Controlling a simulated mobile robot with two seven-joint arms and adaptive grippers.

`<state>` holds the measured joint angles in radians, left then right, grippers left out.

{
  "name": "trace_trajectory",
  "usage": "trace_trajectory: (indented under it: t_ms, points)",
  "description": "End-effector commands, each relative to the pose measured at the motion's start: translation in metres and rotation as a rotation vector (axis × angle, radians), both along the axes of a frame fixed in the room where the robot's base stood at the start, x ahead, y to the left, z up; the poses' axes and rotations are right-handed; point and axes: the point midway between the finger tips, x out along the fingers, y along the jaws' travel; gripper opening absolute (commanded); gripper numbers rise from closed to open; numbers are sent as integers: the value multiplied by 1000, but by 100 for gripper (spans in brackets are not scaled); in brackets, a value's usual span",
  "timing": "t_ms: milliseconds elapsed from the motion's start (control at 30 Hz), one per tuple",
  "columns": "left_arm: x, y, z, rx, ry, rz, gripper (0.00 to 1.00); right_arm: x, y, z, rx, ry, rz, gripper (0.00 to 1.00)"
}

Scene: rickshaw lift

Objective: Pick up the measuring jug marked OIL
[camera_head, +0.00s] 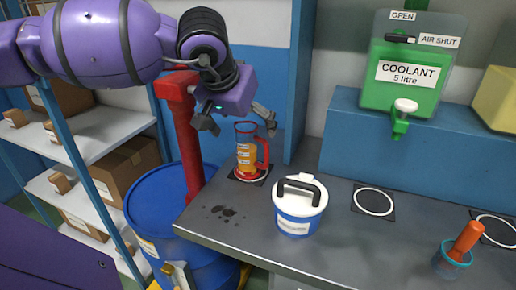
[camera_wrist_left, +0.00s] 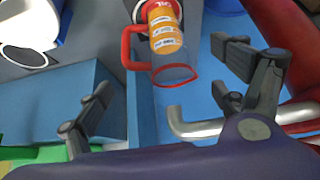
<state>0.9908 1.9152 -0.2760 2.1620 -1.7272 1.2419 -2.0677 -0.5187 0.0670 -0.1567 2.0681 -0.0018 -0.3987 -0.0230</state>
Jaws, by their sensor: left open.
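The measuring jug (camera_head: 246,152) stands upright on a ringed dark mat at the bench's back left. It is clear with a red rim and red handle, with orange contents or an orange band and white labels. In the left wrist view the jug (camera_wrist_left: 165,30) shows the marking OIL, and its red handle is on the left. My left gripper (camera_head: 237,121) is open and empty, just above the jug's rim, fingers pointing down toward it. In the wrist view the fingers of my left gripper (camera_wrist_left: 165,80) are apart, on either side of the jug's rim. My right gripper is not in view.
A blue drum (camera_head: 160,215) with a red pump column (camera_head: 187,140) stands left of the jug. A white-lidded blue tub (camera_head: 300,215) is right and nearer. A green coolant container (camera_head: 405,85) stands at the back. A teal cup (camera_head: 450,262) is far right. The bench between is clear.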

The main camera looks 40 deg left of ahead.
Motion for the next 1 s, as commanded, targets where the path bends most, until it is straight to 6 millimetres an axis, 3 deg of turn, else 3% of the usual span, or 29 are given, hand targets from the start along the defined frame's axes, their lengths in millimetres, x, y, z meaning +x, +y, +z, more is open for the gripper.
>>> trace_trajectory:
  t_ms: [300, 600, 867, 1000]
  points:
    - [17, 2, -27, -4, 1, -1, 89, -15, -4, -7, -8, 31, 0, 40]
    - [39, 7, -61, -4, 1, 1, 89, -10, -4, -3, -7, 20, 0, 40]
    - [41, 8, -64, -2, 1, 0, 89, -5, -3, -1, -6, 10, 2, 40]
    - [40, 8, -64, -2, 0, 0, 73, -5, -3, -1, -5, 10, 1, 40]
